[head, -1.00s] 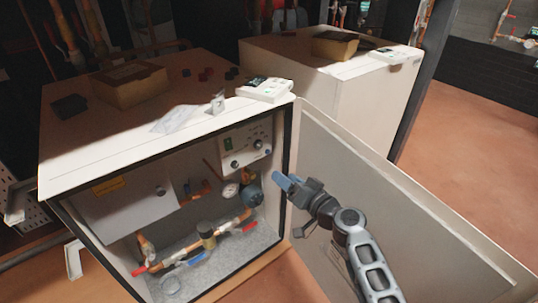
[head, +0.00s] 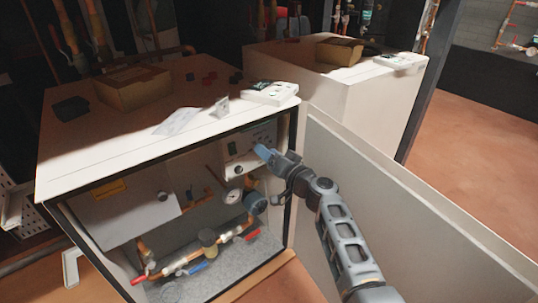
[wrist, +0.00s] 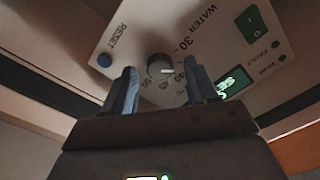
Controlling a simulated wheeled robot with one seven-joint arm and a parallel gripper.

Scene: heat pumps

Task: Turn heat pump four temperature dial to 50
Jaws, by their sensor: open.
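The temperature dial (wrist: 160,66) is a dark round knob with a short white mark on its right side in the wrist view. It sits on the white control panel (wrist: 130,38), with printed numbers around it; a 30 is readable, others are small or partly covered. My gripper (wrist: 160,72) is open, one finger on each side of the dial; I cannot tell whether they touch it. In the head view my gripper (head: 263,153) is at the panel (head: 235,148) inside the open cabinet, hiding part of it.
The cabinet door (head: 400,215) stands open beside my arm. Pipes and a gauge (head: 232,196) are below the panel.

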